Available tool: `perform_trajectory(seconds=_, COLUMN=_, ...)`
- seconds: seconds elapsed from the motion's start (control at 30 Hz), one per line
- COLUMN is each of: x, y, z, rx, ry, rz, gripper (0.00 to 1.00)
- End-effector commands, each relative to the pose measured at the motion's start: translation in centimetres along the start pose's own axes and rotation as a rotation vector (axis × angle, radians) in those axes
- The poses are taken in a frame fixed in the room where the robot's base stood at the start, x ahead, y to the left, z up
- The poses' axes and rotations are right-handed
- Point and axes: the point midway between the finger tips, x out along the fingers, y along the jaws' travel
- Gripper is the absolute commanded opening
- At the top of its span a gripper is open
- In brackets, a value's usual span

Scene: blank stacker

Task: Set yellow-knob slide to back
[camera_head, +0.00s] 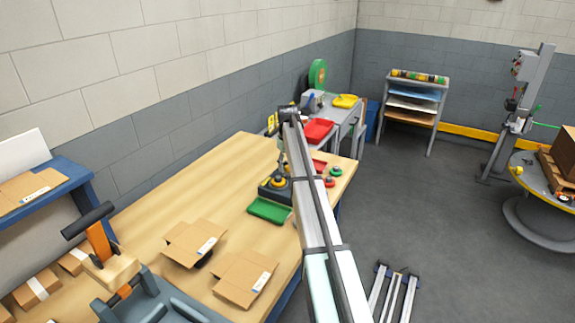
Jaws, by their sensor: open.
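My arm reaches from the bottom right over the wooden workbench (213,190). My gripper (280,176), small and dark, points down from the arm's end and is open. It is over a dark unit (266,191) with yellow round parts near the bench's right edge. These parts may include the yellow-knob slide, but it is too small to tell the knob or its position. The gripper and arm hide part of the unit. I cannot tell whether the fingers touch it.
Open cardboard boxes (194,243) lie on the near bench. A red tray (317,130) sits on a grey table behind. The floor at right centre is clear.

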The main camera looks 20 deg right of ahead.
Motion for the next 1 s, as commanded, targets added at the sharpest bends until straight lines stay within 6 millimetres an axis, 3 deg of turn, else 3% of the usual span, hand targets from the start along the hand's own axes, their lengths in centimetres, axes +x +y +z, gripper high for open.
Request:
perform_trajectory(seconds=0.03, x=0.0, y=0.0, z=0.0, rx=0.000, ry=0.000, rz=0.000, gripper=0.52)
perform_trajectory(seconds=0.07, x=0.0, y=0.0, z=0.0, rx=0.000, ry=0.000, rz=0.000, gripper=0.45)
perform_trajectory(seconds=0.1, x=0.0, y=0.0, z=0.0, rx=0.000, ry=0.000, rz=0.000, gripper=0.30)
perform_trajectory(seconds=0.2, x=0.0, y=0.0, z=0.0, rx=0.000, ry=0.000, rz=0.000, gripper=0.00)
perform_trajectory(seconds=0.4, x=0.0, y=0.2, z=-0.1, rx=0.000, ry=-0.001, rz=0.000, gripper=0.00)
perform_trajectory(seconds=0.67, x=0.0, y=2.8, z=-1.6, rx=0.001, ry=-0.001, rz=0.000, gripper=0.00)
perform_trajectory(seconds=0.9, x=0.0, y=2.9, z=-1.6, rx=0.001, ry=0.003, rz=0.003, gripper=0.00)
perform_trajectory(seconds=0.93, x=0.0, y=2.9, z=-1.6, rx=0.001, ry=0.003, rz=0.004, gripper=0.30)
perform_trajectory(seconds=1.0, x=0.0, y=3.0, z=-1.6, rx=0.001, ry=0.004, rz=0.004, gripper=0.52)
